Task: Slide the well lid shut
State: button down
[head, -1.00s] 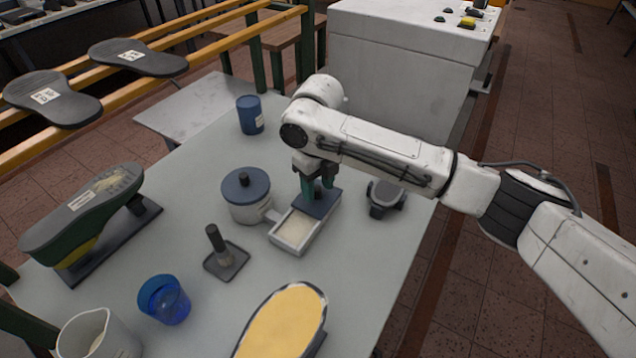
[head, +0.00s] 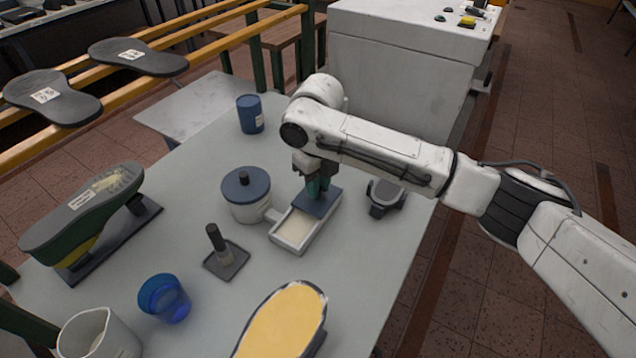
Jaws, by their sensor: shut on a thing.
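The well (head: 293,239) is a pale rectangular box on the table, with a cream-coloured inside showing at its near end. Its dark blue-grey lid (head: 318,205) covers the far part, so the well stands partly open. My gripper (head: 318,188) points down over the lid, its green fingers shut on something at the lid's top. The gripped part, likely a knob on the lid, is hidden by the fingers.
A round lidded pot (head: 245,203) touches or nearly touches the well's left. A dark holder (head: 385,200) is to the right, a yellow-topped sole (head: 283,322) in front, and a blue cup (head: 165,298) front left.

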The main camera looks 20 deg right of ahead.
jog(key=s+a, duration=0.1)
jog(key=a, duration=0.1)
jog(key=s+a+p, duration=0.1)
jog(key=s+a, duration=0.1)
jog(key=a, duration=0.1)
jog(key=s+a+p, duration=0.1)
jog(key=s+a, duration=0.1)
jog(key=shift+s+a, duration=0.1)
jog(key=shift+a, duration=0.05)
jog(key=c, duration=1)
grip_release()
jog(key=shift+a, duration=0.1)
jog(key=shift+r, duration=0.1)
notch_tip(320, 180, up, 11)
jog(key=shift+f, duration=0.15)
